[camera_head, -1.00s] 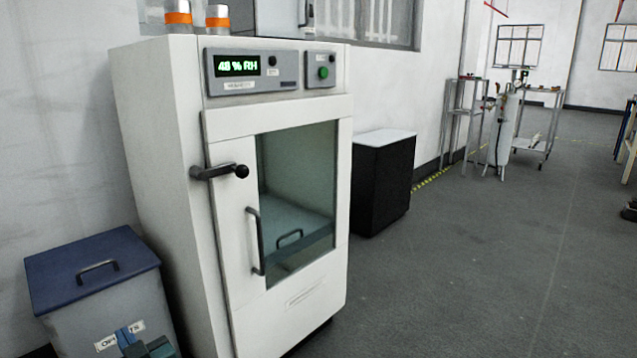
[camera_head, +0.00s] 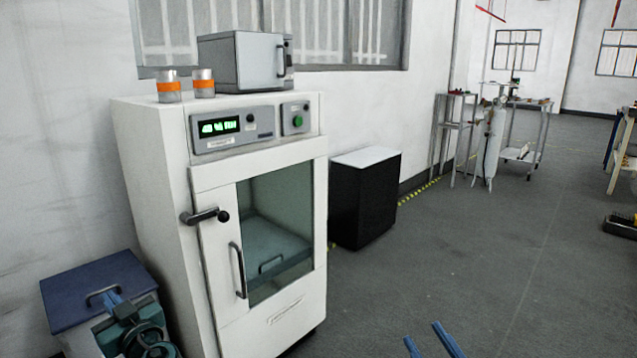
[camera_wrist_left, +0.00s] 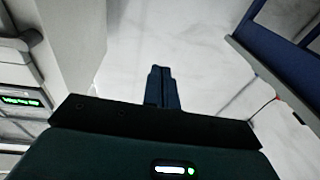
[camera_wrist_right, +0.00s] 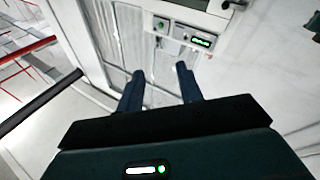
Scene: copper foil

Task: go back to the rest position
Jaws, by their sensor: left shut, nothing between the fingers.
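My left gripper (camera_head: 110,297) is at the lower left of the head view, in front of the blue-lidded bin. Its blue fingers are together with nothing between them, as the left wrist view (camera_wrist_left: 162,88) shows. My right gripper (camera_head: 424,336) shows only its blue fingertips at the bottom edge of the head view. Its fingers stand apart and empty, also in the right wrist view (camera_wrist_right: 158,84). The white humidity cabinet (camera_head: 160,190) stands left of centre with its glass-windowed door shut. Both grippers are apart from the cabinet in the head view.
A grey bin with a blue lid (camera_head: 75,295) stands left of the cabinet. Two orange-banded jars (camera_head: 203,87) and a grey box (camera_head: 240,65) are on or behind the cabinet top. A black unit (camera_head: 362,205) stands by the wall. The floor (camera_head: 480,270) at right is open.

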